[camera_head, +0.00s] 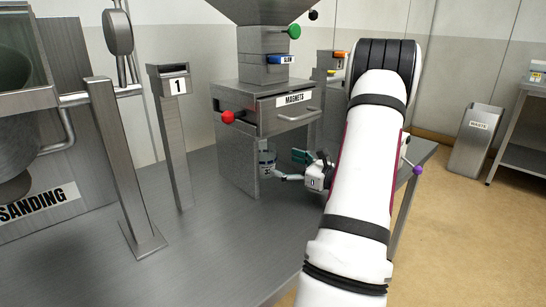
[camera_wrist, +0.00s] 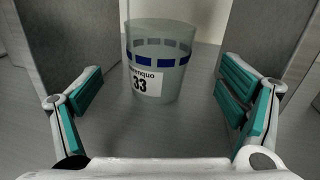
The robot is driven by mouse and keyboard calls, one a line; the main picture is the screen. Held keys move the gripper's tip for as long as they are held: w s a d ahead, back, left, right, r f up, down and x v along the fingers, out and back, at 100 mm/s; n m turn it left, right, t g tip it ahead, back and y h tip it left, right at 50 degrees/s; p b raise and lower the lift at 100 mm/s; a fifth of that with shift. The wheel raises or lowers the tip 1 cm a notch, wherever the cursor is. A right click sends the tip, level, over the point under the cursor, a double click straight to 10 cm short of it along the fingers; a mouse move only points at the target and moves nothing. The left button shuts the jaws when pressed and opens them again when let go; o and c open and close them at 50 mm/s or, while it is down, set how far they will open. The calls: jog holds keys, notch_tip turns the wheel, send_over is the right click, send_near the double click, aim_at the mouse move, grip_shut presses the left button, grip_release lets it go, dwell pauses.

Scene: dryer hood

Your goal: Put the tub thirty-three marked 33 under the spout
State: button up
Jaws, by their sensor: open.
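The tub marked 33 (camera_wrist: 150,55) is a translucent cup with a blue band and a white label, upright on the grey metal surface in the wrist view. It also shows small in the head view (camera_head: 267,158), in the opening below the magnets drawer. My gripper (camera_wrist: 163,88) is open; its teal fingers are spread to either side in front of the tub, with a gap on both sides. In the head view my gripper (camera_head: 291,167) is beside the tub at its right. The spout itself is hidden by the housing.
The magnets drawer housing (camera_head: 262,108) stands over the tub, with grey walls left (camera_wrist: 75,35) and right (camera_wrist: 265,35) of it. A post marked 1 (camera_head: 172,85) and the sanding machine (camera_head: 35,190) are at left. The bench front (camera_head: 215,260) is clear.

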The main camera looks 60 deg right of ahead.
jog(key=s, duration=0.4)
jog(key=shift+s+a+p, duration=0.1)
jog(key=shift+s+p, duration=0.15)
jog(key=shift+p, duration=0.1)
dwell(0.3)
